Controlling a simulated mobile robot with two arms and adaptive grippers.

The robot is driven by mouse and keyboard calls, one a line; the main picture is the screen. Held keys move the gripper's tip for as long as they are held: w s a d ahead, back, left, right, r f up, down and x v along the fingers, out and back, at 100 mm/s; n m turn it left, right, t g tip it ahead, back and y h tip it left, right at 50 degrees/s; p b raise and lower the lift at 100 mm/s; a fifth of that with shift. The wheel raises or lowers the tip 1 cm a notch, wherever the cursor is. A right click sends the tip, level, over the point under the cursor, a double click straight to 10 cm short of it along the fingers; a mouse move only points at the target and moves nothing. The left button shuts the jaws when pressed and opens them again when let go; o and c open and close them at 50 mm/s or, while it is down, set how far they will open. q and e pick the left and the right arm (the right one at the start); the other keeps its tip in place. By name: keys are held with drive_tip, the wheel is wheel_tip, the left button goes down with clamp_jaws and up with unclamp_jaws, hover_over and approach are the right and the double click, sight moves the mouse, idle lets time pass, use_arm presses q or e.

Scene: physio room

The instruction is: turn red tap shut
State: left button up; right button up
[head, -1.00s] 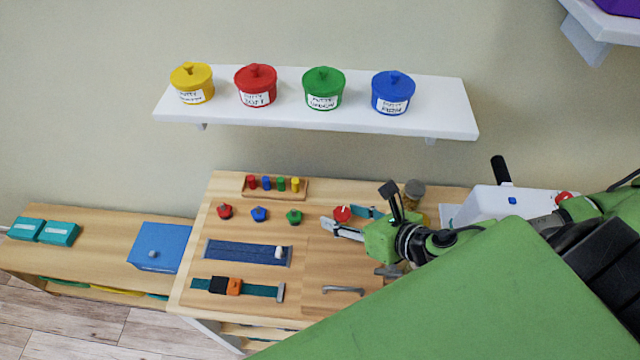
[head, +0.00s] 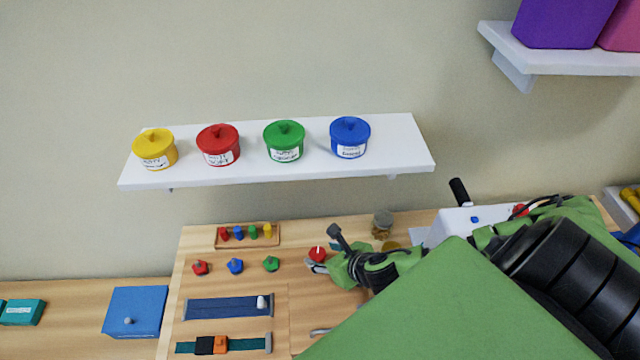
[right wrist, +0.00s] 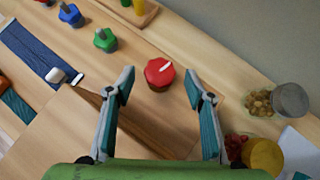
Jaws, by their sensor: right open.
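A red tap (head: 317,254) with a white line on its top stands on the wooden board top. It also shows in the right wrist view (right wrist: 159,71), in the upper middle. My right gripper (head: 325,257) is at the tap, and in the right wrist view (right wrist: 159,84) its two fingers are spread wide. The tap appears between the fingertips, with a gap on each side. No contact is visible. The white line slants up to the right in the right wrist view. My left gripper is not in view.
Red (head: 201,267), blue (head: 235,266) and green (head: 271,264) knobs stand to the left. A peg rack (head: 247,243) is behind them. Jars (head: 382,222) stand right of the tap. A white shelf (head: 275,172) with several putty pots hangs above.

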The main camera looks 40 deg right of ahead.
sight(318, 255)
drive_tip(key=shift+x, duration=1.25)
drive_tip(key=c, duration=1.1)
drive_tip(key=shift+m+h, duration=0.3)
